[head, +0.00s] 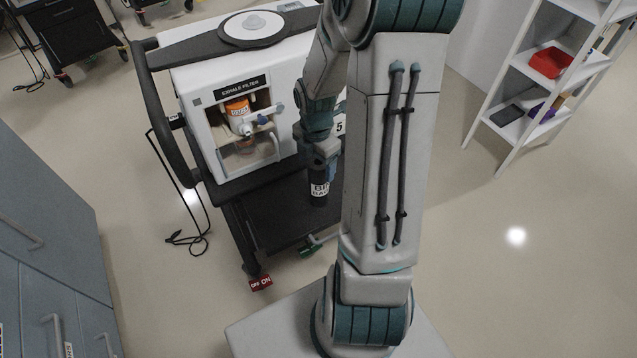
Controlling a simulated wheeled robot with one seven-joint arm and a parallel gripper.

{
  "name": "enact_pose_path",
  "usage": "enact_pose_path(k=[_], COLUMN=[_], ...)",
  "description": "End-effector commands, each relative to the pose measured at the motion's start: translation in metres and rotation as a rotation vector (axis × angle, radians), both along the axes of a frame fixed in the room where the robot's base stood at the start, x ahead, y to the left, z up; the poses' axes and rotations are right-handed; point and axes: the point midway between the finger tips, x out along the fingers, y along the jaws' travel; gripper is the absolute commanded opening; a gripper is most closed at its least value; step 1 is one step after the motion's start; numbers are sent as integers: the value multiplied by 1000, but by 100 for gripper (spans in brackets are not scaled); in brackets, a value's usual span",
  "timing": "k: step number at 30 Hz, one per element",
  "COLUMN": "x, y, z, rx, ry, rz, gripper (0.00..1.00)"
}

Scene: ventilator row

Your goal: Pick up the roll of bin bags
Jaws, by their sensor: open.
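The roll of bin bags (319,190) is a black upright cylinder with a white printed band. It stands on the black lower shelf (275,217) of the ventilator cart, near the shelf's right part as seen. My gripper (320,168) points down at the top of the roll, its jaws open. The fingers are small here and overlap the roll's upper end. I cannot tell whether they touch it. My arm hides the shelf to the right of the roll.
The white ventilator (215,150) with an exhale filter window sits above the shelf, with a black handle (160,120) at left. A cable (190,238) lies on the floor. Grey cabinets (45,240) stand at left, a white shelf rack (515,62) at right. Floor between is clear.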

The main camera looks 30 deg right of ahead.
Motion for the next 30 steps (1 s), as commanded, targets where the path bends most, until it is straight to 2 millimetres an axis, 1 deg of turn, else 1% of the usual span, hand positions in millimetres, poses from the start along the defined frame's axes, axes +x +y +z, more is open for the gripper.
enact_pose_path(k=[9,13,19,20,21,23,24,25,26,30], x=[-3,-3,-3,-2,-2,-2,-2,-2,-2,-2], y=[-4,-4,-5,-5,-5,-5,-5,-5,-5,-5], z=[-44,-52,-51,-51,-51,-51,-51,-51,-51,-51], rx=[2,0,0,0,0,0,0,0,0,0], ry=[4,2,1,1,1,1,1,1,1,0], rz=[1,1,0,0,0,0,0,0,0,0], gripper=[75,75,75,72,61,44,33,24,21,21])
